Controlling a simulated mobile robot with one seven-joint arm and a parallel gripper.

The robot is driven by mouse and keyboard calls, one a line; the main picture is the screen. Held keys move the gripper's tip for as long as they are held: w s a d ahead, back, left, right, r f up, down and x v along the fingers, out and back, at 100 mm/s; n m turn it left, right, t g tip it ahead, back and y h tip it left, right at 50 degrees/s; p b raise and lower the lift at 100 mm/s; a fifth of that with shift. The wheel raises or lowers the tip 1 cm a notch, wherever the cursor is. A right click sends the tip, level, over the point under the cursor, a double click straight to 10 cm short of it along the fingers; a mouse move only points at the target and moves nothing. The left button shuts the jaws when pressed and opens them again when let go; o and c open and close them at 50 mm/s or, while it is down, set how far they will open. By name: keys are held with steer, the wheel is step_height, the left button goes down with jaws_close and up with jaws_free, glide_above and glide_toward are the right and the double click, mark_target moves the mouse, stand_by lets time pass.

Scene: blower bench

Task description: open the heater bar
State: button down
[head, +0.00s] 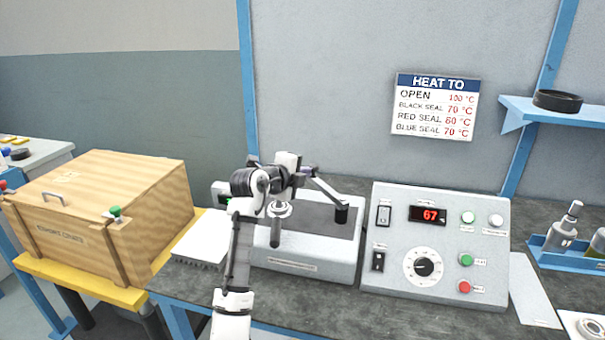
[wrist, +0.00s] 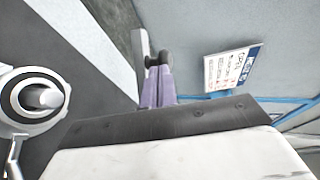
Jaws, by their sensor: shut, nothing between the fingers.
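The heater unit is a low pale box with a dark top plate (head: 318,222) on the bench. A thin silver bar (head: 328,192) with a black end (head: 342,213) slants over the plate's right side; I take it for the heater bar. My gripper (head: 310,170) is above the plate near the bar's upper left end. Its purple fingers (wrist: 158,85) are shut with nothing between them. A grey piece (wrist: 138,45) shows close beside the fingertips in the wrist view; I cannot tell whether they touch. My arm hides part of the unit.
The control panel (head: 400,250) at right reads 67 and has a dial, switches and buttons. A wall sign (head: 436,105) says open 100 °C. A wooden crate (head: 105,195) stands at left. A blue tray (head: 570,258) with bottles is at far right.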

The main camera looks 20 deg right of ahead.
mark_target(316, 168)
steer(key=shift+w+d+f+m+g+h+b, duration=0.2)
steer(key=shift+w+d+m+g+h+b, duration=0.2)
steer(key=shift+b, duration=0.35)
steer(key=shift+w+d+m+g+h+b, duration=0.25)
steer(key=shift+d+m+g+h+b, duration=0.05)
steer(key=shift+d+m+g+b, duration=0.45)
steer(key=shift+w+d+m+g+h+b, duration=0.15)
steer(key=shift+d+m+g+h+b, duration=0.3)
steer(key=shift+d, duration=0.3)
steer(key=shift+w+d+r, duration=0.1)
steer(key=shift+d+r, duration=0.1)
steer(key=shift+d, duration=0.1)
steer(key=shift+a+y, duration=0.15)
steer(key=shift+y, duration=0.1)
